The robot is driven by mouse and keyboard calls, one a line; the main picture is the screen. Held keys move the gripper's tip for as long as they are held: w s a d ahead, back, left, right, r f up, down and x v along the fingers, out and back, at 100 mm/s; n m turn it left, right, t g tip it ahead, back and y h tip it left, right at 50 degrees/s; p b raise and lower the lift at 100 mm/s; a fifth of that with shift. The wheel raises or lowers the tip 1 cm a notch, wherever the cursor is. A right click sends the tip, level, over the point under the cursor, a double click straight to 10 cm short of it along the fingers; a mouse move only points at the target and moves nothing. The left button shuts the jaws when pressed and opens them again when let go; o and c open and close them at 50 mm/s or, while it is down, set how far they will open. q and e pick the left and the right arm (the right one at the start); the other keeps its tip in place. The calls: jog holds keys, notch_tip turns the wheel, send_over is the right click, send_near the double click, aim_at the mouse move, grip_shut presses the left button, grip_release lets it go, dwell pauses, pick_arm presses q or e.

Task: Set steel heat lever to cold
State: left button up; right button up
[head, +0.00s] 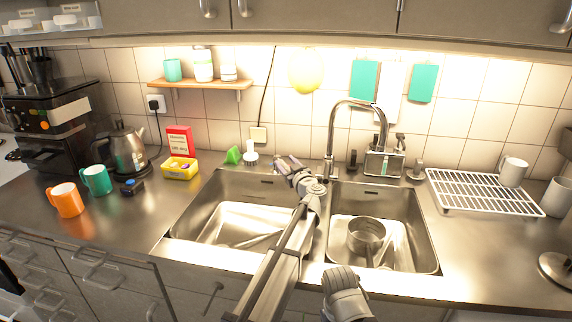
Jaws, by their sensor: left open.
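A tall steel tap (333,140) with a curved spout stands behind the double sink. I cannot clearly make out its heat lever or which way it is set. A small dark upright piece (352,160) stands just right of the tap's base; I cannot tell if it is a lever. My left gripper (284,164) is open and empty at the back of the left basin, left of the tap base and apart from it. My left forearm hides part of the sink divider. My right gripper is not in view.
The left basin (190,225) holds a white tub; the right basin (433,255) holds a steel pot in a tub. A caddy (383,162) stands right of the tap. A white drying rack (480,190) is at right.

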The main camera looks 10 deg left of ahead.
aim_at(286, 165)
pick_arm(q)
notch_tip(286, 165, up, 8)
jog(key=p, duration=0.7)
jog(key=shift+r+p, duration=0.25)
jog(key=shift+p, duration=0.1)
jog(key=shift+f, duration=0.1)
